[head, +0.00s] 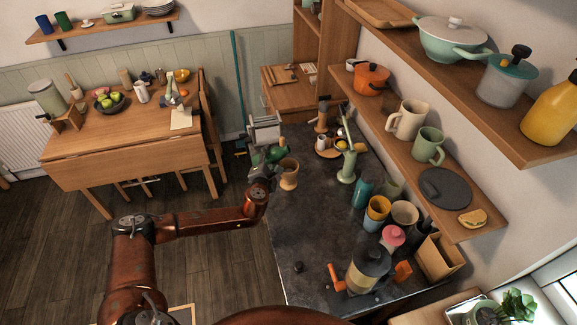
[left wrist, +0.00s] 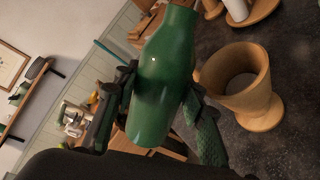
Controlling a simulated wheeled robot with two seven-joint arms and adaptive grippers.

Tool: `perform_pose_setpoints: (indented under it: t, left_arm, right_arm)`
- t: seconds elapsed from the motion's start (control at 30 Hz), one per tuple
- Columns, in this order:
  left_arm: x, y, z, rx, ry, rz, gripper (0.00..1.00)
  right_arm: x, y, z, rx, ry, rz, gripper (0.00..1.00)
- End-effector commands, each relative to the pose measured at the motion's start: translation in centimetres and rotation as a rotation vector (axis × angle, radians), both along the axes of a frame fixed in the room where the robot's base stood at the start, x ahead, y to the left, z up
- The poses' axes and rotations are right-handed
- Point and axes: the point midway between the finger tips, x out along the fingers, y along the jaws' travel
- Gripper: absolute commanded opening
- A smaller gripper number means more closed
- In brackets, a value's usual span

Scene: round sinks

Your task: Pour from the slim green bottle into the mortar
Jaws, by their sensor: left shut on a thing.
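My left gripper (head: 268,160) is shut on the slim green bottle (head: 277,153). In the left wrist view the green bottle (left wrist: 165,75) sits between the two dark fingers of the left gripper (left wrist: 160,110), and its upper end runs out of the frame. The mortar (head: 289,176), a tan wooden cup on a foot, stands upright on the dark counter just right of the gripper. The left wrist view shows the mortar (left wrist: 245,88) close beside the bottle and apart from it. The bottle's exact tilt is hard to tell. My right gripper is out of view.
A pale green mill-like object (head: 347,166) and a round wooden tray (head: 327,151) stand right of the mortar. Cups (head: 377,211) and a blender-like jar (head: 367,269) stand nearer. A shelf (head: 440,200) overhangs the counter's right side. Bare counter (head: 310,235) lies in front.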

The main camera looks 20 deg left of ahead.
Motion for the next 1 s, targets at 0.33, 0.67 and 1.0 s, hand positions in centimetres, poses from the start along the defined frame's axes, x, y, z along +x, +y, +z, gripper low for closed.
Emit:
perform_pose_setpoints:
  t: [0.33,0.67,1.0]
  left_arm:
    - [0.01,0.06,0.07,0.021,0.005,0.000,0.05]
    - [-0.01,0.13,0.02,0.039,0.011,0.001,0.05]
    - [-0.01,0.16,0.02,0.059,0.017,0.001,0.05]
  right_arm:
    - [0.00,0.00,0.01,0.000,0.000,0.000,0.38]
    - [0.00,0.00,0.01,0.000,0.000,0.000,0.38]
    - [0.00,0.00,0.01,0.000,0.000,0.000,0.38]
